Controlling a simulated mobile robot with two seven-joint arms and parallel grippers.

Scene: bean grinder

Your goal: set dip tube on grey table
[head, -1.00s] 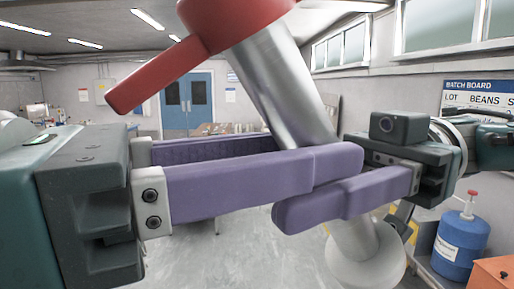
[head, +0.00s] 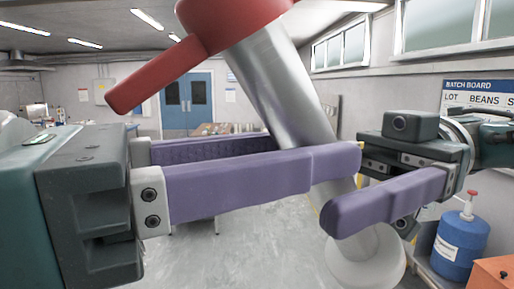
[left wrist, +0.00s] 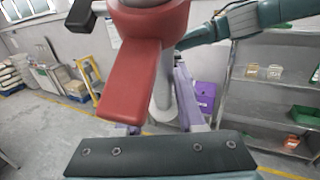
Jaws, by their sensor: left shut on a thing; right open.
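The dip tube (head: 285,95) is a silver tube with a red head and red lever at its top and a pale round foot at its lower end. It is tilted and held in the air. My left gripper (head: 315,153) is shut on the tube's middle, its purple fingers on either side. In the left wrist view the dip tube (left wrist: 164,95) stands between the fingers (left wrist: 157,128), with the red lever toward the camera. My right gripper (head: 346,192) is open close beside the tube, one finger partly hidden behind my left finger. I cannot surely identify the grey table.
A blue jug (head: 460,245) with a red cap and an orange box (head: 492,274) stand at the right. A far table (head: 228,130) holds small items. Grey shelves (left wrist: 265,95) and a yellow stepladder (left wrist: 90,72) show in the left wrist view. Open floor lies ahead.

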